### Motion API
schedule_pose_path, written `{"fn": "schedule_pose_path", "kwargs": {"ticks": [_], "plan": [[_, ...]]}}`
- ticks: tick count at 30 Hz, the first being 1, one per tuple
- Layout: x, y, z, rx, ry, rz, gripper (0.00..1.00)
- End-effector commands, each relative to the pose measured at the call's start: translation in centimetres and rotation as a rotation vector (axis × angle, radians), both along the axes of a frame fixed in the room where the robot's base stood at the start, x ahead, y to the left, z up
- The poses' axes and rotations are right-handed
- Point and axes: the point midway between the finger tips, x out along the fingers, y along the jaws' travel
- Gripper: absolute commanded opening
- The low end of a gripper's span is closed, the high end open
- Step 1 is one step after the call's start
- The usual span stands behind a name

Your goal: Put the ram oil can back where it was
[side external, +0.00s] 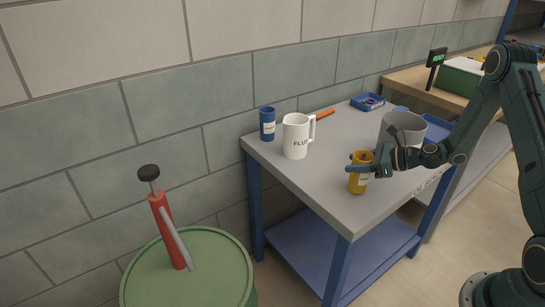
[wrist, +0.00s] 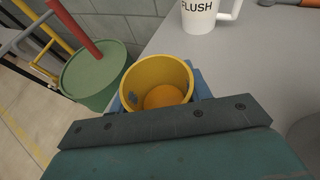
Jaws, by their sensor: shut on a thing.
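A yellow can (side external: 357,184) with a pale label is at the table's front edge in the side view. Its label is too small to read, so I cannot confirm that it is the ram oil can. My gripper (side external: 362,163) is shut around its upper part. In the wrist view the yellow can (wrist: 158,72) is open at the top, with an orange-yellow inside, and sits between my fingers (wrist: 162,92). It looks upright. I cannot tell whether its base touches the table. A blue can (side external: 267,125) with a pale label stands at the table's far left corner.
On the grey table (side external: 325,185) are a white FLUSH jug (side external: 297,137), a grey bucket (side external: 402,128), an orange-handled tool (side external: 325,114) and a blue tray (side external: 368,102). A green drum (side external: 205,270) with a red pump stands left. The table's middle is clear.

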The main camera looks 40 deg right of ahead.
Motion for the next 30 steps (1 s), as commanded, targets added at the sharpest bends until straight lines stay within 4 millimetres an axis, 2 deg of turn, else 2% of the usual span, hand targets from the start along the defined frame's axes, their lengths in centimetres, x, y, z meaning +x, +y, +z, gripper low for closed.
{"fn": "schedule_pose_path", "kwargs": {"ticks": [13,14,17,30], "plan": [[0.03,-0.01,-0.33,0.0,-0.002,-0.001,0.11],[0.0,0.0,-0.39,-0.001,-0.001,-0.001,0.52],[0.01,-0.01,-0.37,-0.001,-0.001,-0.001,0.7],[0.0,-0.01,-0.05,-0.001,0.0,0.0,0.7]]}}
